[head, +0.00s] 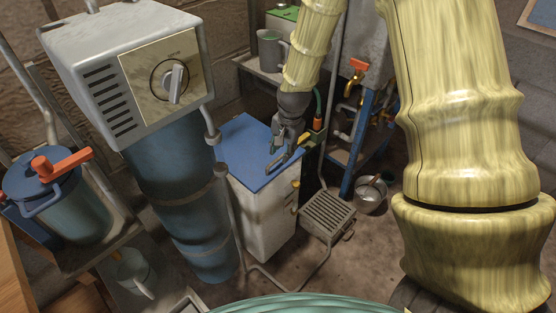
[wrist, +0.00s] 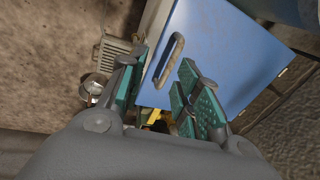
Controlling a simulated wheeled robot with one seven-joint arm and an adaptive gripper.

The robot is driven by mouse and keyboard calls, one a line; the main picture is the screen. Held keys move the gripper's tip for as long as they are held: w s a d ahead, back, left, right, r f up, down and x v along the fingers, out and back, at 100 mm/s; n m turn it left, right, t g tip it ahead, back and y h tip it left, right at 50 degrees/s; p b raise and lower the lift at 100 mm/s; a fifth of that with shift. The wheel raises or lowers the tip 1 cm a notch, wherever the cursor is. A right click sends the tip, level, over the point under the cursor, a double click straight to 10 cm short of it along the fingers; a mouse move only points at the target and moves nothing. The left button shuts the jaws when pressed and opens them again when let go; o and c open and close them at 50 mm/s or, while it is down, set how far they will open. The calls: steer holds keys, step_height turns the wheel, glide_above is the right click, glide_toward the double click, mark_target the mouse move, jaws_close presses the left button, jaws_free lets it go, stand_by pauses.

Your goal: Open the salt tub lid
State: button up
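The salt tub appears to be the pale box (head: 268,219) with a flat blue lid (head: 245,150), standing on the floor in the middle of the head view. The lid looks closed. In the wrist view the blue lid (wrist: 225,50) fills the upper right, with a worn grey bar handle (wrist: 169,60) near its edge. My gripper (head: 284,146) is over the lid's right side in the head view. In the wrist view my gripper (wrist: 164,72) has its two teal-padded fingers spread, with the handle just beyond and between the tips. I cannot tell whether either finger touches it.
A slatted metal stand (head: 327,213) and a metal bucket (head: 371,195) are right of the tub. A blue rack (head: 356,150) stands behind them. A large blue cylinder with a grey control box (head: 135,70) stands close on the left. Open floor lies in front right.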

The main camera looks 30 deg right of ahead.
mark_target(277, 159)
step_height(277, 159, up, 3)
steer(key=w+d+m, duration=0.1)
steer(key=w, duration=0.1)
steer(key=shift+w+a+f, duration=0.1)
steer(key=shift+w+f, duration=0.25)
steer(key=shift+f, duration=1.3)
steer(key=shift+w+a+f, duration=0.1)
steer(key=shift+w+f, duration=0.25)
steer(key=shift+f, duration=1.35)
steer(key=shift+w+a+f, duration=0.1)
steer(key=shift+w+f, duration=0.25)
steer(key=shift+f, duration=1.3)
jaws_close()
